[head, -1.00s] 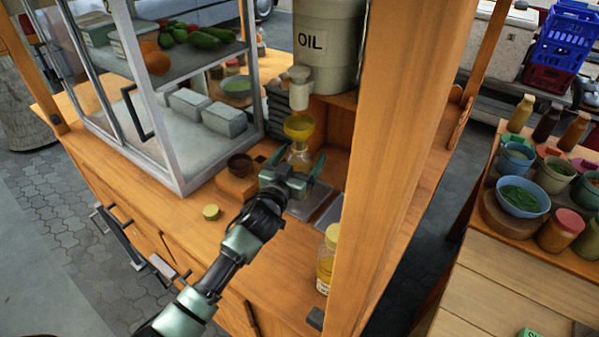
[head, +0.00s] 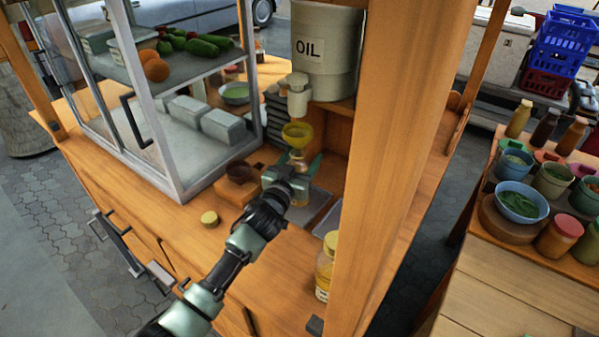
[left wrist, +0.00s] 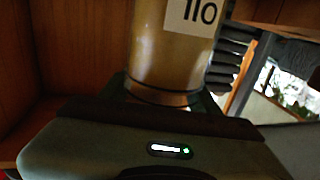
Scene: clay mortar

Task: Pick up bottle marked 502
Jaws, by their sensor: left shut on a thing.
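A glass bottle (head: 299,184) with yellowish contents stands under the oil tank's spout and a yellow funnel (head: 297,134). My left gripper (head: 302,168) is shut on this bottle, with its green fingers at the sides. In the left wrist view a tan cylinder (left wrist: 172,60) rises beyond the gripper. Its white label seems to read OIL upside down; I cannot tell whether it is the bottle or the tank. Another yellow-lidded bottle (head: 326,268) stands at the counter's front beside the post, its label too small to read. No 502 is legible. My right gripper is not in view.
The large oil tank (head: 327,60) stands above the gripped bottle. A glass display case (head: 167,140) is on the left. A wooden post (head: 385,150) rises on the right.

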